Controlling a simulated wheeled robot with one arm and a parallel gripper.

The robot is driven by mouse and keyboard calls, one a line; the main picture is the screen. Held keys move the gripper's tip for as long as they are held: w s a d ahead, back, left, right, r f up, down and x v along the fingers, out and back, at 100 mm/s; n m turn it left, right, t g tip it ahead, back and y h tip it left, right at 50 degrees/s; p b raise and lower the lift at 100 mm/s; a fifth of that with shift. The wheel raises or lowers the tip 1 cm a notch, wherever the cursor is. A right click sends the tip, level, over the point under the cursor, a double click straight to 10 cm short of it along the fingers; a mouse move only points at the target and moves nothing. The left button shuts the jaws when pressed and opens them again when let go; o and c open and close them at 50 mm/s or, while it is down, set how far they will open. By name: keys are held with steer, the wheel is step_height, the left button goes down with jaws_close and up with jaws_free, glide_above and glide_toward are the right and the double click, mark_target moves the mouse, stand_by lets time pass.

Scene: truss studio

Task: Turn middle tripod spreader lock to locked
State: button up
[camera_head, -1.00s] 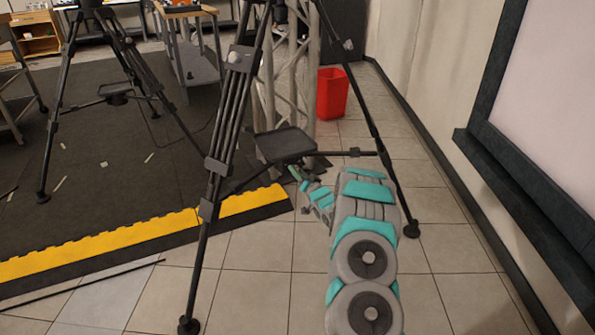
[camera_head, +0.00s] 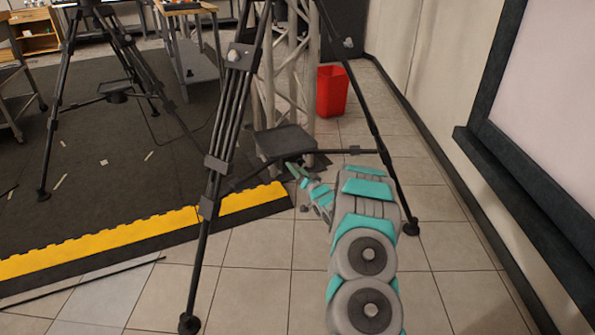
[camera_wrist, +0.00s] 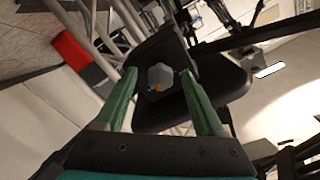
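The near tripod (camera_head: 236,110) stands with its legs spread. Its spreader carries a dark square plate (camera_head: 285,141) between the legs. In the wrist view, a grey hexagonal lock knob (camera_wrist: 161,75) with a small orange mark sits on a dark mount at the underside of the spreader plate (camera_wrist: 222,80). My gripper (camera_head: 293,172) reaches up to just below the plate. In the wrist view, its green fingers (camera_wrist: 158,74) are apart, one on each side of the knob. A gap shows on both sides; I cannot tell the depth. The knob is not discernible in the head view.
A tripod leg (camera_head: 375,140) stands right of my arm, and a spreader bar (camera_head: 345,152) runs to it. A truss column (camera_head: 296,80) and a red bin (camera_head: 332,92) stand behind. A second tripod (camera_head: 60,110) is at the left.

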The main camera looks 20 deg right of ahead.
steer(key=s, duration=0.7)
steer(key=shift+s+d, duration=0.2)
steer(key=shift+s, duration=0.2)
stand_by(0.3)
